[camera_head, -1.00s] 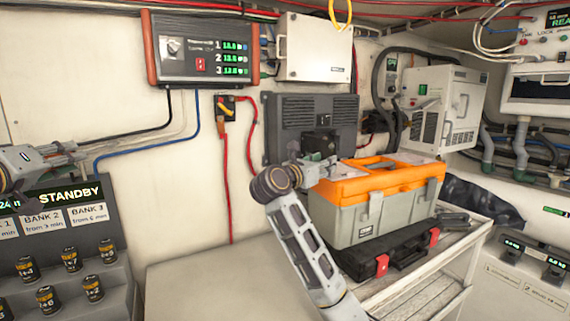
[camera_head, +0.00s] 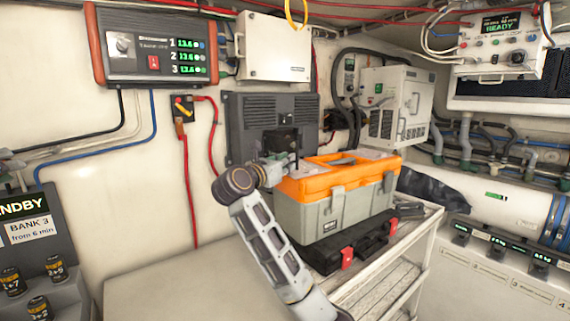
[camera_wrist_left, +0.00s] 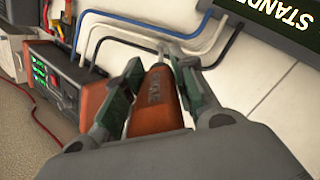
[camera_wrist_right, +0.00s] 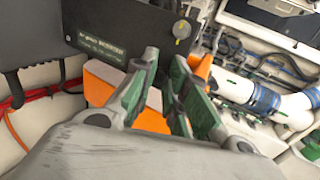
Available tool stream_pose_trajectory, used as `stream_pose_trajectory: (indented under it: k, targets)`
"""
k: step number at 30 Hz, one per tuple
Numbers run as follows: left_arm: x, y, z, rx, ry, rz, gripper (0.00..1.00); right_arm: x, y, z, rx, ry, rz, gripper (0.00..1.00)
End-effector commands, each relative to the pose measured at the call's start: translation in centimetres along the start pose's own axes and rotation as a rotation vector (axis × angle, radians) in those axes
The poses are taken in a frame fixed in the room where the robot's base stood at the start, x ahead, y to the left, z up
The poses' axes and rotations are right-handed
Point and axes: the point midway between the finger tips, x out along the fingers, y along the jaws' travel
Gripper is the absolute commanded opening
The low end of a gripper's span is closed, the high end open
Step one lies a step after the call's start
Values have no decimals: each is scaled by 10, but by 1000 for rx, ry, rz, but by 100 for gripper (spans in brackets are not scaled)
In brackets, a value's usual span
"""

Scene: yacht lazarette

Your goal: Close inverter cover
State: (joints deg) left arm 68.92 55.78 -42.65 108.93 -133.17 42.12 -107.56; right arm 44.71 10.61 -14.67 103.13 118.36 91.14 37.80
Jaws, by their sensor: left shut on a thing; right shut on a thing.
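The inverter (camera_head: 244,122) is a dark grey finned box on the wall, with a black part (camera_head: 283,142) at its front. In the right wrist view a dark panel (camera_wrist_right: 112,28) carries an INVERTER label and a round knob. My right gripper (camera_head: 275,168) is at the inverter's lower right, behind the toolbox's left end. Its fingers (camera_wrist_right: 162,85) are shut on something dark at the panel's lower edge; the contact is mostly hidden. My left gripper (camera_wrist_left: 155,105) is shut on an orange-handled tool (camera_wrist_left: 156,98). Only a small piece of that gripper shows at the head view's left edge.
An orange and grey toolbox (camera_head: 330,212) stands on a black case (camera_head: 350,250) on a white shelf rack (camera_head: 425,222), close to my right arm. A charger box (camera_head: 155,45) and a white box (camera_head: 273,48) hang above. Cables run along the wall.

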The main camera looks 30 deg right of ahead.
Motion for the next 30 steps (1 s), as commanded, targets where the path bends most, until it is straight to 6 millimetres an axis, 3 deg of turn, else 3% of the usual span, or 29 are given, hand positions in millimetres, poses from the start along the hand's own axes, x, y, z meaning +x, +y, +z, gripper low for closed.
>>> stream_pose_trajectory:
  k: [14, 30]
  targets:
    - [0, -3, 4, 0, 1, 1, 0, 18, -9, 1, 2, 3, 113, 0]
    - [0, -2, 3, 0, 1, 1, 0, 65, -29, 3, 5, -4, 132, 0]
